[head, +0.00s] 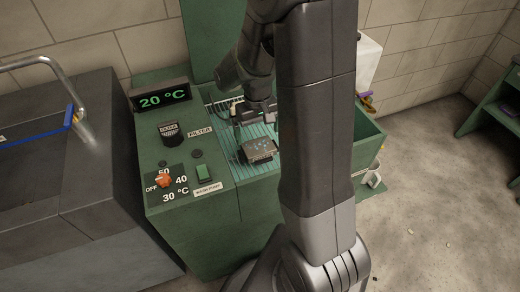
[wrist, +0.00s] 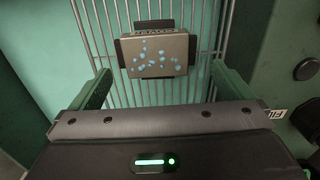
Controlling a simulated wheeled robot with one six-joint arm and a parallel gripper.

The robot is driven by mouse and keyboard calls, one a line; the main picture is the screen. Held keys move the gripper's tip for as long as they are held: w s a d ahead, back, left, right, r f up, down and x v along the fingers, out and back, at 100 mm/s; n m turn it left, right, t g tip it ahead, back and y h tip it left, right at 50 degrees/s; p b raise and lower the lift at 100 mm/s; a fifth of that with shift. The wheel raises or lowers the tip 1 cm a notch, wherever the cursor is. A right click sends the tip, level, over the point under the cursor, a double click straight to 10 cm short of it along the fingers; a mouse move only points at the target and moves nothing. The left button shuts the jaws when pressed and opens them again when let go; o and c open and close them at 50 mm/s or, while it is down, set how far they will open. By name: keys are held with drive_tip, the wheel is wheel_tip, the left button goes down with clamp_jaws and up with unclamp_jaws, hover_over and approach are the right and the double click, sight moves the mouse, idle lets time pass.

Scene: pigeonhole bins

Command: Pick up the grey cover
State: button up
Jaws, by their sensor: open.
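The grey cover (head: 259,151) is a small flat block with dark edges, lying on a wire rack over the green basin of the machine. In the wrist view the grey cover (wrist: 155,54) shows light blue spots on its top and dark tabs around its sides. My gripper (head: 254,124) is open above the rack, just behind the cover in the head view. In the wrist view the open fingers of my gripper (wrist: 160,78) stand wide apart to either side, with the cover ahead between their lines. Nothing is between the fingers.
The wire rack (head: 223,107) spans the basin. To its left, the green panel carries a 20 °C display (head: 161,97), a black filter knob (head: 170,131), an orange dial (head: 164,181) and a green switch (head: 203,172). A grey sink (head: 85,200) with a metal tap stands farther left.

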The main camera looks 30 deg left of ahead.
sight(260, 149)
drive_tip(key=shift+w+d+f, duration=0.1)
drive_tip(key=shift+d+f, duration=0.05)
drive_tip(key=shift+f, duration=0.45)
drive_tip(key=shift+w+d+f, duration=0.1)
drive_tip(key=shift+f, duration=0.45)
drive_tip(key=shift+w+f, duration=0.1)
drive_tip(key=shift+f, duration=2.6)
drive_tip(key=shift+a, duration=0.1)
drive_tip(key=c, duration=1.1)
